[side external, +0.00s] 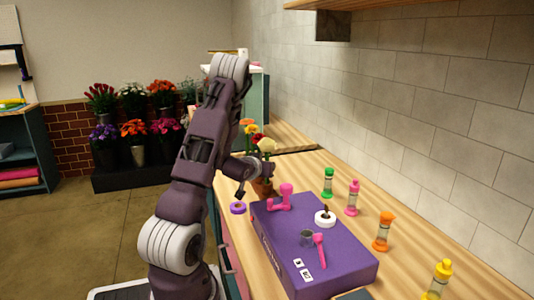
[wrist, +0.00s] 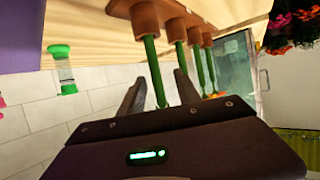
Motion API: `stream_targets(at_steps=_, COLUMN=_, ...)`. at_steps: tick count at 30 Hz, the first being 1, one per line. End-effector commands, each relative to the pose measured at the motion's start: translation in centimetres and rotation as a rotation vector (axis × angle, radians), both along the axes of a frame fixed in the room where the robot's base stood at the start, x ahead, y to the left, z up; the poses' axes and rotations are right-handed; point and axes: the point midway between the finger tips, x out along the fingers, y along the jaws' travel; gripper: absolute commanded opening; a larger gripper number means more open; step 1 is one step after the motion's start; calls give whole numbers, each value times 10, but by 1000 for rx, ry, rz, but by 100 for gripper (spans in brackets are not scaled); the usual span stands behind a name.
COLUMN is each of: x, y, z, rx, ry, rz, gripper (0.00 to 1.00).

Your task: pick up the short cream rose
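In the side view, a cream flower (side external: 267,145), apparently the cream rose, stands upright at the near end of a short row of flowers. Its head is hidden in the wrist view. There, the nearest green stem (wrist: 154,72) rises from a terracotta holder (wrist: 146,17) and passes between my fingers. The wrist picture is upside down. My gripper (wrist: 160,82) is open, with a gap on each side of that stem; I cannot tell whether either finger touches it. In the side view, my gripper (side external: 251,177) is level with the stems, just below the cream head.
Other stems (wrist: 198,55) stand close behind, beside my right-hand finger. Orange (side external: 246,122) and red (side external: 257,136) heads crowd the cream one. A purple box (side external: 345,262) with pink tools lies nearer. Bottles, including a green one (side external: 328,182), line the tiled wall.

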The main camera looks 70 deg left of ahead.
Motion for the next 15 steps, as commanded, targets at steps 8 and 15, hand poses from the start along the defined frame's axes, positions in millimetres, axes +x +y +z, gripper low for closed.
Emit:
stream_targets(at_steps=8, x=28, y=32, z=-25, rx=0, ry=0, rz=-1, gripper=39)
stream_targets(at_steps=15, x=34, y=40, z=-28, rx=-1, ry=-1, rz=0, gripper=39)
